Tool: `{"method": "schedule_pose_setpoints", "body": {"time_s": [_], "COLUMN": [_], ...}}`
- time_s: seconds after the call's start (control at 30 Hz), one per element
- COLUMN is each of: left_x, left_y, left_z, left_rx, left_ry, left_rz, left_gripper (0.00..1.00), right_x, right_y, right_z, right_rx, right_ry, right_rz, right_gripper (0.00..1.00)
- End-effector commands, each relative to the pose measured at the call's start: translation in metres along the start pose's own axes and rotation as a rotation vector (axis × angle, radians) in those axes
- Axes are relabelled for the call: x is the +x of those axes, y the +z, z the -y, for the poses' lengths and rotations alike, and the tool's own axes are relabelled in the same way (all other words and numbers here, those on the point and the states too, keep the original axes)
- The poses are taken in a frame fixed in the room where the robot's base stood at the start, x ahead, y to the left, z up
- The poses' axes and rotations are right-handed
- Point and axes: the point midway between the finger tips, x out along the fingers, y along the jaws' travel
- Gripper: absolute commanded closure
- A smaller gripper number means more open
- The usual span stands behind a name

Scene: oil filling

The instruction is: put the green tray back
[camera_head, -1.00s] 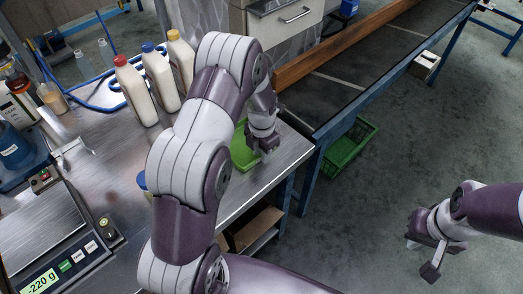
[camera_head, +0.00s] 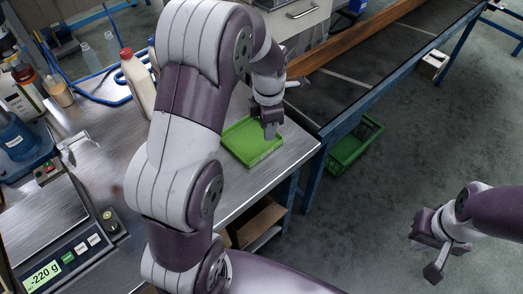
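The green tray (camera_head: 249,143) is a shallow, empty-looking square tray lying on the metal table near its right corner. My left gripper (camera_head: 271,132) points down at the tray's right edge; its fingers look close together, but I cannot tell whether they hold the rim. My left arm crosses the middle of the view and hides part of the table. My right gripper (camera_head: 436,252) hangs over the floor at the right, empty, with its fingers apart.
A scale (camera_head: 55,268) reading -220 g stands at the lower left. A red-capped bottle (camera_head: 137,82) and several other bottles stand at the back left. A dark conveyor (camera_head: 345,82) runs beyond the table. A green crate (camera_head: 352,146) sits under it.

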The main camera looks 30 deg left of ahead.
Motion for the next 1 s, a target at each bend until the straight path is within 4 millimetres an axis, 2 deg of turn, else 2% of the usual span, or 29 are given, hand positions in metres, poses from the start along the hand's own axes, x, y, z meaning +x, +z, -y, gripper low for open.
{"method": "schedule_pose_setpoints", "body": {"time_s": [0.1, 0.2, 0.3, 0.4, 0.5, 0.57, 0.77, 0.83, 1.0], "left_x": [-0.009, -0.014, -0.015, -0.014, -0.013, -0.013, -0.013, -0.021, -0.021], "left_y": [-0.014, -0.028, -0.043, -0.054, -0.060, -0.061, -0.061, -0.061, -0.061], "left_z": [0.042, 0.077, 0.105, 0.125, 0.135, 0.137, 0.138, 0.137, 0.137], "left_rx": [0.662, 1.243, 1.724, 2.056, 2.229, 2.270, 2.280, 2.280, 2.280], "left_ry": [0.027, 0.058, 0.087, 0.104, 0.113, 0.115, 0.114, 0.114, 0.114], "left_rz": [0.012, 0.009, -0.007, -0.024, -0.036, -0.039, -0.039, -0.039, -0.039], "left_gripper": [0.71, 0.71, 0.71, 0.71, 0.71, 0.71, 0.71, 0.71, 0.71], "right_x": [0.000, 0.000, 0.000, 0.000, 0.000, 0.000, 0.000, -0.009, -0.009], "right_y": [0.000, 0.000, 0.000, 0.000, 0.000, 0.000, 0.000, -0.001, -0.001], "right_z": [0.000, 0.000, 0.000, 0.000, 0.000, 0.000, 0.000, 0.000, 0.000], "right_rx": [0.000, 0.000, 0.000, 0.000, 0.000, 0.000, 0.000, 0.000, 0.000], "right_ry": [0.000, 0.000, 0.000, 0.000, 0.000, 0.000, 0.000, 0.000, 0.000], "right_rz": [0.000, 0.000, 0.000, 0.000, 0.000, 0.000, 0.000, 0.000, 0.000], "right_gripper": [1.00, 1.00, 1.00, 1.00, 1.00, 1.00, 1.00, 1.00, 1.00]}}
